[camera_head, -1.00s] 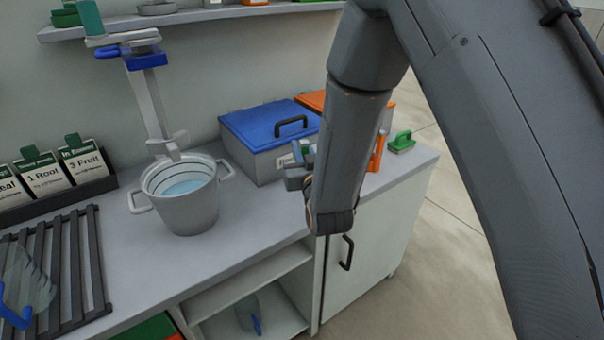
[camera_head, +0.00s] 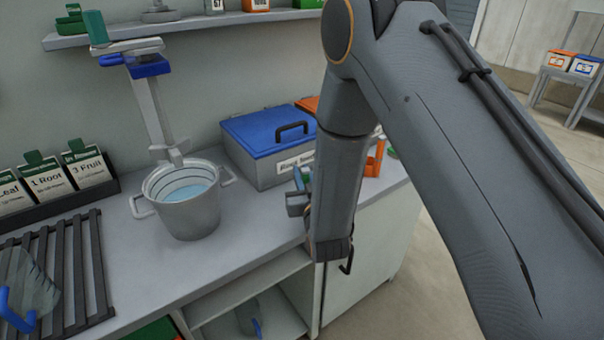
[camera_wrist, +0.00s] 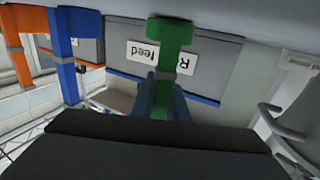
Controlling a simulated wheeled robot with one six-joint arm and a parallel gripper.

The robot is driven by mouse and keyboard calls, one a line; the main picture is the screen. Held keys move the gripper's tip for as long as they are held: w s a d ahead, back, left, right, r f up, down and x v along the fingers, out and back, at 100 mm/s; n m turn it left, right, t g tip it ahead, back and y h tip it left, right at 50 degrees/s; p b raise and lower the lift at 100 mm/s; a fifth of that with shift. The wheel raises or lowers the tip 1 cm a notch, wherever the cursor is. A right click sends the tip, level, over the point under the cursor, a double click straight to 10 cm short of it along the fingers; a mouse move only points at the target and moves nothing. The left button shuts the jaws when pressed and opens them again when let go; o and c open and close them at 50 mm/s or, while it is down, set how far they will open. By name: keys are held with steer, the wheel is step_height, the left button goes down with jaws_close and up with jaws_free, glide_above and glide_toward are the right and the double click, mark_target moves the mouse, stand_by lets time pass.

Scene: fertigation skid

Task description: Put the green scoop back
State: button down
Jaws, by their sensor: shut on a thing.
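My gripper (camera_wrist: 165,95) is shut on a green thing (camera_wrist: 170,35), which looks like the green scoop's handle. It stands up between the fingers in the wrist view; the rest of the scoop is hidden. In the head view my gripper (camera_head: 298,198) is partly behind my forearm, above the counter and in front of the blue-lidded box (camera_head: 262,168). Only a sliver of green shows there. The box's label reads partly "feed" and appears upside down in the wrist view (camera_wrist: 160,57).
A grey pot of water (camera_head: 190,215) stands left of my gripper, under a stand (camera_head: 150,105). A black slatted rack (camera_head: 95,265) holds a blue-handled scoop (camera_head: 18,312). An orange upright (camera_head: 376,158) is right of my forearm. The front middle counter is clear.

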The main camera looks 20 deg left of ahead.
steer(key=shift+f, duration=0.2)
steer(key=c, duration=1.7)
jaws_free()
steer(key=shift+c, duration=0.2)
steer(key=shift+r, duration=0.1)
